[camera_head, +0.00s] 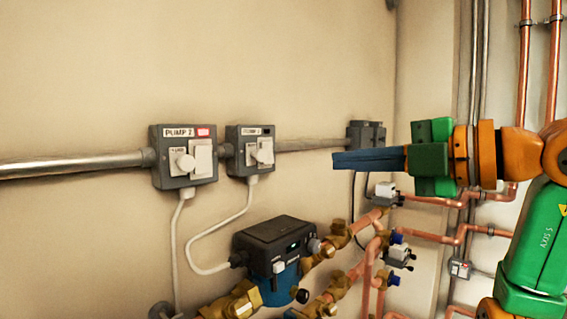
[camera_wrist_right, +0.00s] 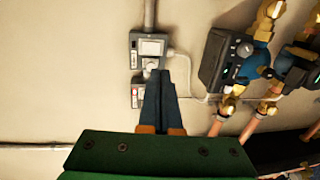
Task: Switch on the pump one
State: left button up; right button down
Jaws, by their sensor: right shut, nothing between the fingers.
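Two dark grey switch boxes are on the wall in the head view. The left box (camera_head: 184,157) reads "PUMP 2" and has a red tag, a round knob and a white rocker. The right box (camera_head: 250,151) has a smaller, blurred label, a white knob and a white plate; I take it for pump one. My right gripper (camera_head: 336,161) is shut and empty, its blue fingers pointing left, to the right of this box. In the wrist view the fingertips (camera_wrist_right: 164,74) overlap the lower edge of the upper box (camera_wrist_right: 151,47); contact cannot be told. My left gripper is not in view.
A metal conduit (camera_head: 310,145) runs between the boxes and a grey fitting (camera_head: 366,135). Copper pipes (camera_head: 425,236) fill the lower right. The wall above the boxes is bare.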

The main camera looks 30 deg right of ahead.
aim_at(270, 163)
jog(key=p+x, duration=0.3)
jog(key=x, duration=0.9)
jog(key=shift+w+a+r, duration=0.1)
jog(key=shift+w, duration=0.25)
